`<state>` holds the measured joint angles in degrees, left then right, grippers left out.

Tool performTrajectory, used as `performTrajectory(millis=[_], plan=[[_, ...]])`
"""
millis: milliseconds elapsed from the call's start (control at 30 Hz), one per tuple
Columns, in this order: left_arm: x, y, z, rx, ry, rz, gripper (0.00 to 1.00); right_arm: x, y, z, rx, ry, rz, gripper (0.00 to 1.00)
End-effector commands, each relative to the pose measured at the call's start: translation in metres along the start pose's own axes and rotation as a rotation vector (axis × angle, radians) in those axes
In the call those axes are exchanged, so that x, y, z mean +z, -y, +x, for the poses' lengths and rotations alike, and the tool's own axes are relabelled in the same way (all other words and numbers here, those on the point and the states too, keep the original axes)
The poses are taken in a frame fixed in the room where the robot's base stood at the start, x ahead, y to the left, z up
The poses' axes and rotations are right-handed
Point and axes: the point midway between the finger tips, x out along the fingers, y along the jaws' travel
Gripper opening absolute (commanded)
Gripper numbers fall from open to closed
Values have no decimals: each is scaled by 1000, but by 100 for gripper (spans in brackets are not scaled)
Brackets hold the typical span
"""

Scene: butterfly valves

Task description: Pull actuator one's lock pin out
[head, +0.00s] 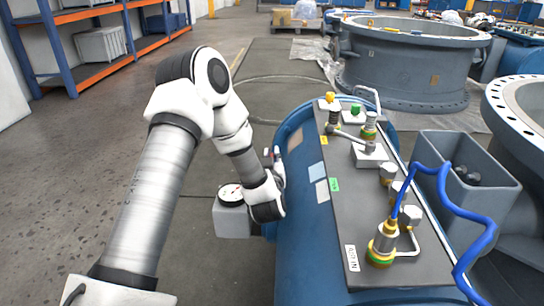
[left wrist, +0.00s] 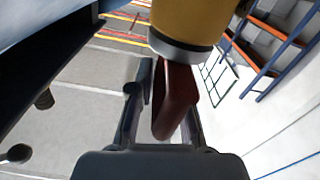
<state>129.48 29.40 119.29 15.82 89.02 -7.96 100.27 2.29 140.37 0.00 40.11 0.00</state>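In the left wrist view a dark red flat piece (left wrist: 177,98) sticks out below a yellow cylinder (left wrist: 188,22) with a silver ring; it may be the lock pin's grip. My left gripper (left wrist: 162,88) has its fingers on either side of the red piece. A gap shows between the left finger and the piece, and the right finger is partly hidden behind it. In the head view my left gripper (head: 273,160) is low at the left side of the blue body (head: 303,235), mostly hidden by its own wrist. The actuator and pin are not clear there. My right gripper is not in view.
A grey box with a round dial (head: 231,195) is left of my wrist. The grey top panel (head: 350,215) carries several fittings and a blue hose (head: 465,215). A grey bin (head: 465,150) stands to its right. Large valve rings (head: 410,62) are behind. The floor at left is clear.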

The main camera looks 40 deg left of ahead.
Motion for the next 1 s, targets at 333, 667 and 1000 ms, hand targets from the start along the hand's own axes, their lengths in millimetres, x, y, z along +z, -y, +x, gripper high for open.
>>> performTrajectory(millis=[333, 667, 1000], plan=[[-15, -4, 0, 3, 0, -1, 0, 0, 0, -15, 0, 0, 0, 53], [-41, -9, 0, 4, -4, -2, 0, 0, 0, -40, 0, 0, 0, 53], [-41, -9, 0, 3, -5, -2, 38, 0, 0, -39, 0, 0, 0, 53]])
